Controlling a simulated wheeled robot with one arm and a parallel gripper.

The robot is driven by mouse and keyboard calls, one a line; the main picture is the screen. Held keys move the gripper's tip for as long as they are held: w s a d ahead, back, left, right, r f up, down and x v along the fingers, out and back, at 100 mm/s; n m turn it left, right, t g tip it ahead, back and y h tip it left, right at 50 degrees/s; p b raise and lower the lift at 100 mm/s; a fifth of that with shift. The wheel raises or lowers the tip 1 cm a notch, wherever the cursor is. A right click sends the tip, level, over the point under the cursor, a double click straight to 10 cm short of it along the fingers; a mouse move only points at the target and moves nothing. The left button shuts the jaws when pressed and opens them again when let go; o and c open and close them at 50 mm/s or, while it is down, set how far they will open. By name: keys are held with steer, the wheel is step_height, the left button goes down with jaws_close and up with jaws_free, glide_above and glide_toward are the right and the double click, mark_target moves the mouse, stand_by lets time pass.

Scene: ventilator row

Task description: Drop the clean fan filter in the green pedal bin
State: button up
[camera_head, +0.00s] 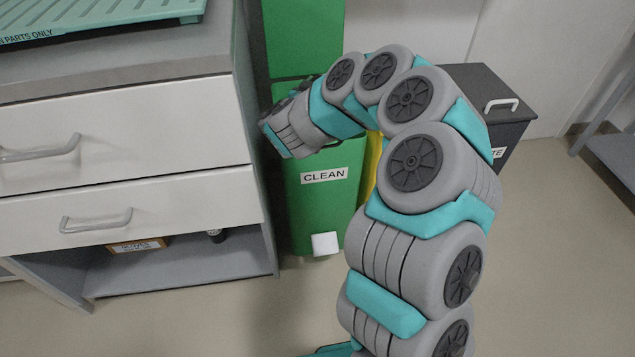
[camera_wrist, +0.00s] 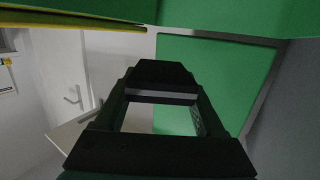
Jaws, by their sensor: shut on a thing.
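The green pedal bin (camera_head: 323,196) stands right of the drawer cabinet. It bears a CLEAN label and a white pedal at its foot. A green upright panel (camera_head: 305,42) rises above it and looks like its raised lid. My arm's end is over the bin's top in the head view, where the fingers are hidden. In the wrist view my gripper (camera_wrist: 162,82) is shut on a thin grey, pale-edged piece (camera_wrist: 162,97), seemingly the fan filter; little of it shows. Green surfaces (camera_wrist: 205,85) fill much of that view.
A yellow bin (camera_head: 372,165) shows partly behind my arm. A dark grey bin (camera_head: 497,105) with a pale handle stands to its right. The white-drawered cabinet (camera_head: 130,130) borders the green bin on the left, with a teal tray (camera_head: 110,18) on top. The floor at right is clear.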

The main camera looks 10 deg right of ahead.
steer(key=o, duration=1.3)
steer(key=shift+r, duration=0.15)
steer(key=shift+r, duration=0.3)
step_height(320, 180, up, 3)
steer(key=shift+s+r, duration=0.1)
steer(key=s+b, duration=0.5)
steer(key=s, duration=1)
steer(key=shift+s+r, duration=0.4)
steer(key=shift+r, duration=0.05)
